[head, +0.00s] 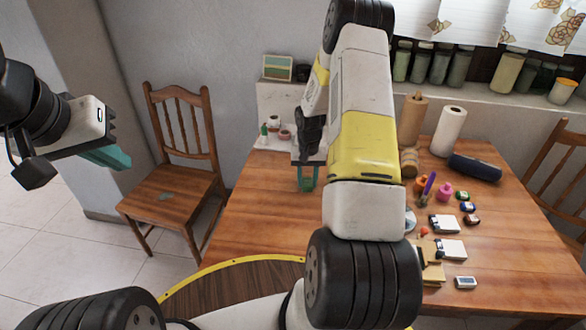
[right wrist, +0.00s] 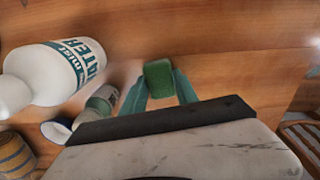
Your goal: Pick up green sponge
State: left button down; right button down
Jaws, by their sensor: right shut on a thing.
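The green sponge (right wrist: 158,78) is between the teal fingers of my right gripper (right wrist: 160,92) in the right wrist view. The gripper is shut on it, with the wooden table top behind. In the head view, my right gripper (head: 307,178) points down over the left part of the table (head: 262,205); the sponge is hard to make out there. I cannot tell whether the sponge touches the table. My left gripper (head: 108,158) is at the far left, away from the table, its teal fingers seen from the side; their opening is not clear.
Several small items, a paper roll (head: 449,132) and a dark blue cylinder (head: 475,168) occupy the table's right side. A wooden chair (head: 180,120) stands left. The table's front left is clear.

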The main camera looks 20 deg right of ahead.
aim_at(307, 181)
jog(key=shift+r, duration=0.55)
notch_tip(307, 181, up, 2)
jog(key=shift+w+r, duration=0.1)
jog(key=shift+r, duration=0.05)
jog(key=s+a, duration=0.3)
jog(key=s, duration=0.1)
jog(key=s+a+r, duration=0.1)
jog(key=s+a, duration=0.2)
jog(key=s, duration=0.2)
jog(key=s+a, duration=0.3)
jog(key=s, duration=0.1)
jog(key=shift+s+r, duration=0.2)
jog(key=shift+r, duration=0.1)
jog(key=c, duration=1.7)
grip_release()
jog(key=shift+c, duration=0.2)
jog(key=shift+a, duration=0.1)
jog(key=c, duration=0.4)
